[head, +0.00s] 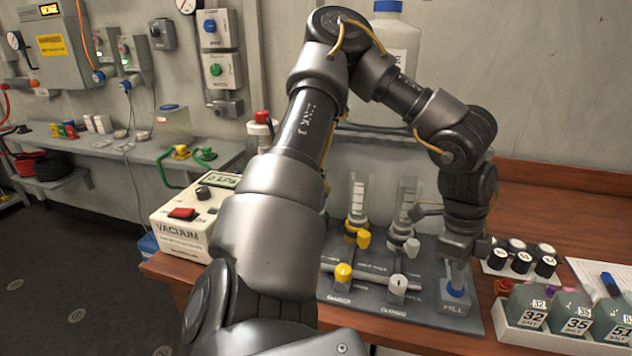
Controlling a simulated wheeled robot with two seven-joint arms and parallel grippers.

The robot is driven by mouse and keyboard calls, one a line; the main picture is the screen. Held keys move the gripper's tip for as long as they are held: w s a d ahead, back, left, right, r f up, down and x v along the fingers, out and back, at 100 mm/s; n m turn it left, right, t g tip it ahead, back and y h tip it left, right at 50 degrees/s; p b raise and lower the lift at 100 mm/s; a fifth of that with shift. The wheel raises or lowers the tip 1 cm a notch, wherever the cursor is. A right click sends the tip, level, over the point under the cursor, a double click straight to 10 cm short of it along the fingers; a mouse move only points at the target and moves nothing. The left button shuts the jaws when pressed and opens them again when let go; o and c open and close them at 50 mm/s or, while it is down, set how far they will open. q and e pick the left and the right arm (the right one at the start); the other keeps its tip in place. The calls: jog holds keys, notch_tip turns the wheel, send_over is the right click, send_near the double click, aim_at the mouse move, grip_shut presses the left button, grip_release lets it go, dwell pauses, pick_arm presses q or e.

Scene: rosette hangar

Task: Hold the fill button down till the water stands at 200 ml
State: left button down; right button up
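My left gripper (457,280) points straight down at the blue fill button (454,293) on the grey block marked FILL. Its fingers look together as one slim dark shape, with nothing between them. The tips are at or just over the button; contact and how far it is pressed are hard to tell. Two clear measuring cylinders stand on the grey rig (345,290): one with a yellow tap (362,239), one with a pale tap (411,247). Their water levels cannot be read at this size. My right gripper is not in view.
A vacuum unit (185,240) with a red switch stands left of the rig. A large clear bottle (395,45) stands behind my arm. My arm hides part of the rig.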

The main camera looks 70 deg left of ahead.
pick_arm(q)
jog(key=shift+w+r+p, duration=0.1)
jog(key=shift+r+p, duration=1.7)
jog(key=shift+r, duration=1.4)
jog(key=shift+a, duration=0.1)
